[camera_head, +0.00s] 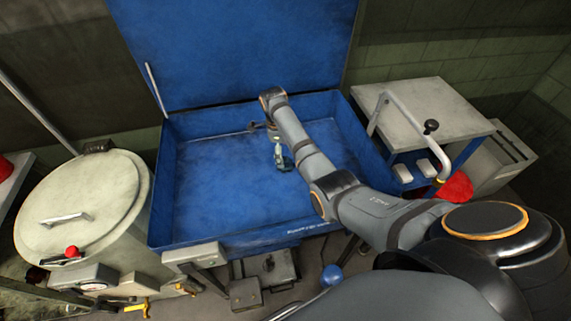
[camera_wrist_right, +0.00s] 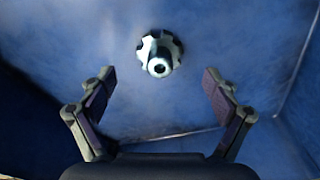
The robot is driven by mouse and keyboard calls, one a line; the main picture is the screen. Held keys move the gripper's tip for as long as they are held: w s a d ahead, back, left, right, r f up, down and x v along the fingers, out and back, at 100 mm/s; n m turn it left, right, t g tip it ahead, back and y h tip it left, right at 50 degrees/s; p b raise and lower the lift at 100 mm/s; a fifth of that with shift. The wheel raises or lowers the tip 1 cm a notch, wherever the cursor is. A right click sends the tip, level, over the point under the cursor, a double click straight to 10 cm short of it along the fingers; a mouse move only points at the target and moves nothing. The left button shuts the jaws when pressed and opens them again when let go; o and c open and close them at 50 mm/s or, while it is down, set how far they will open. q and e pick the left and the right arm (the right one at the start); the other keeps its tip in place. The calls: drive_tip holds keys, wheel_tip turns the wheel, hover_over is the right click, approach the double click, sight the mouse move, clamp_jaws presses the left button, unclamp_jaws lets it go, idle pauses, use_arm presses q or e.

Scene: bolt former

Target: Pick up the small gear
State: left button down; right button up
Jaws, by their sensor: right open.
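The small gear (camera_wrist_right: 160,52) shows in the right wrist view, a pale toothed disc with dark notches and a round hub with a dark hole facing the camera. It rests on the blue floor of the tub (camera_head: 215,185). My right gripper (camera_wrist_right: 157,80) is open and empty, its two fingers spread to either side below the gear in that picture. The fingers do not touch it. In the head view the right gripper (camera_head: 282,161) hangs inside the tub, partly hidden by my arm, and I cannot make out the gear there. My left gripper is not in view.
The tub's raised blue lid (camera_head: 235,45) stands behind it, and its side walls rise around the gripper. A pale round drum (camera_head: 80,205) stands left. A grey-topped table (camera_head: 425,108) with a bent lever stands right. The tub floor left of the arm is clear.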

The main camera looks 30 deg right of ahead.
sight(285, 159)
drive_tip(key=f, duration=0.4)
drive_tip(key=shift+s+d+f, duration=0.15)
drive_tip(key=shift+s+d, duration=0.15)
drive_tip(key=shift+d, duration=0.1)
drive_tip(key=c, duration=1.7)
